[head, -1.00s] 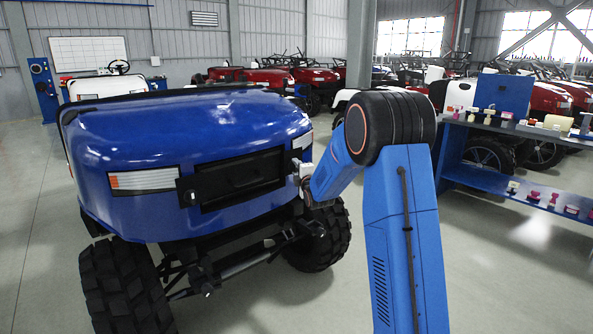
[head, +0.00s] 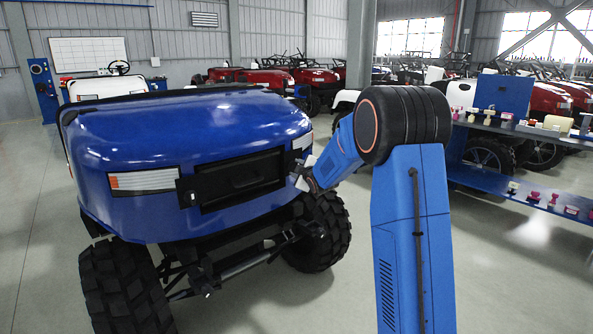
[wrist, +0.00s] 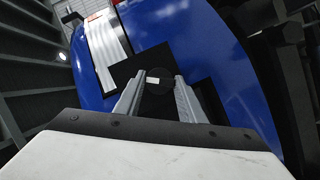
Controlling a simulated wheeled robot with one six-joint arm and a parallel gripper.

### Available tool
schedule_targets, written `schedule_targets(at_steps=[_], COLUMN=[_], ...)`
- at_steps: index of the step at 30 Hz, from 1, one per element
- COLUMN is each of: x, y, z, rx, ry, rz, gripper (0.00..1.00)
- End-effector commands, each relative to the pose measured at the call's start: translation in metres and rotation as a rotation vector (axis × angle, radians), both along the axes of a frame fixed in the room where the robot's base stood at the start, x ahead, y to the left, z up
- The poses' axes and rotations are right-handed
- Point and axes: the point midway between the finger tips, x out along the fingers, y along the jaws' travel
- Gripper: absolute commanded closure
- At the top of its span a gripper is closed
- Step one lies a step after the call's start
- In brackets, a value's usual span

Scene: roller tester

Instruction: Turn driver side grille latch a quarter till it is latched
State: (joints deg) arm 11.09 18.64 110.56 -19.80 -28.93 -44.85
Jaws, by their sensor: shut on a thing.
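The black grille (head: 243,180) sits in the front of the blue vehicle (head: 190,130). My gripper (head: 301,178) is at the grille's right end in the head view, and the latch there is mostly hidden by it. In the wrist view the driver side grille latch shows as a dark round piece with a small white mark (wrist: 155,80). My two grey fingers (wrist: 159,78) stand on either side of it, shut on it. A black plate beside it lies against the blue body. The latch's exact angle cannot be told.
A second black latch plate (head: 190,192) is at the grille's left end. The right headlight (head: 302,143) is just above my gripper, and the front right tyre (head: 322,235) is below. A blue shelf (head: 520,190) with small parts stands at the right. The floor between is clear.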

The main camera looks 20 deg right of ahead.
Motion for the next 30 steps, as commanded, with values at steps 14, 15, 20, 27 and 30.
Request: schedule_targets(at_steps=[14,15,20,27,30], x=[0.0003,0.0003,0.0006,0.0007,0.0010], y=[-0.0025,-0.0026,-0.0030,-0.0042,-0.0048], z=[0.0008,0.0007,0.0011,0.0016,0.0019], rx=[0.286,0.309,0.403,0.546,0.604], ry=[0.095,0.104,0.134,0.180,0.199], rz=[-0.001,0.000,0.000,-0.001,-0.001], gripper=[0.86,0.86,0.86,0.86,0.86])
